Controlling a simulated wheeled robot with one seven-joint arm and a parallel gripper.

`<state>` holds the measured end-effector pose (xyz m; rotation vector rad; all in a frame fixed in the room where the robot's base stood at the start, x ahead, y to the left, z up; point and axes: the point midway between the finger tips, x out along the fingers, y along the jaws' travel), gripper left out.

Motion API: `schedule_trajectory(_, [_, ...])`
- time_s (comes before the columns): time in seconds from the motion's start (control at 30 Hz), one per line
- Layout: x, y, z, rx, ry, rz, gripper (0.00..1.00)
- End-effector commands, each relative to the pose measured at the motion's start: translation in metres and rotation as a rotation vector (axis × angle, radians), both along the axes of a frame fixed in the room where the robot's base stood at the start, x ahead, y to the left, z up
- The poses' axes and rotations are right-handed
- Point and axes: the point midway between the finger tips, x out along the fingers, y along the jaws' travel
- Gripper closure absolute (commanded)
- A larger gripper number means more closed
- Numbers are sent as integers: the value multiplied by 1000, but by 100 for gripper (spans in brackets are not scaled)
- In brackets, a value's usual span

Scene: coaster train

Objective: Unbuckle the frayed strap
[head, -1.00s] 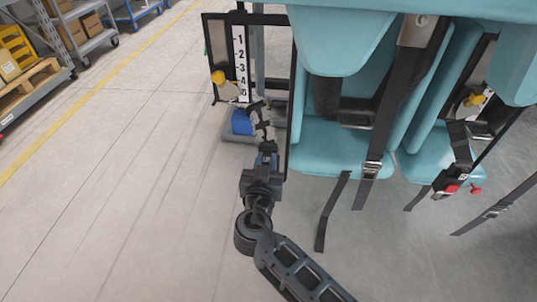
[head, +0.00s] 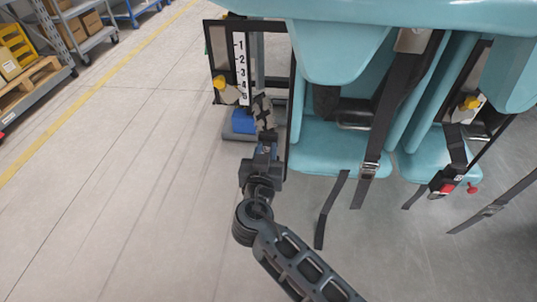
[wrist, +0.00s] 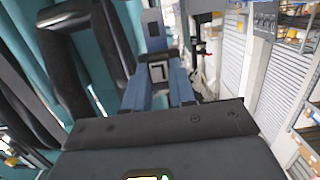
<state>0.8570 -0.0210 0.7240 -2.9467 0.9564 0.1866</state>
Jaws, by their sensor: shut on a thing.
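My gripper (head: 267,143) reaches up beside the left edge of the teal seats, in front of the lower panel. It is shut on a dark strap piece (head: 264,112). In the wrist view the blue fingers of my gripper (wrist: 160,92) hold a small buckle-like part (wrist: 158,72) with a pale face and dark mark. Dark straps with metal buckles hang over the seats: one buckle (head: 370,169) at the middle seat, and a red-button buckle (head: 446,188) at the right seat. Another strap (head: 492,210) lies at far right. Fraying is too small to make out.
A black-framed panel with a numbered scale (head: 241,70) and a yellow knob (head: 220,82) stands behind my gripper. A blue block (head: 242,121) sits below it. Teal seats (head: 330,145) are close on the right. The floor on the left is clear.

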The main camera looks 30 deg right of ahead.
Motion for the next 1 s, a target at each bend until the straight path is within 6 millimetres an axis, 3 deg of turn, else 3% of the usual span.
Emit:
schedule_trajectory(0.37, [1, 1, 1, 0, -1, 0, 100])
schedule_trajectory(1.0, [19, 31, 0, 1, -3, 1, 100])
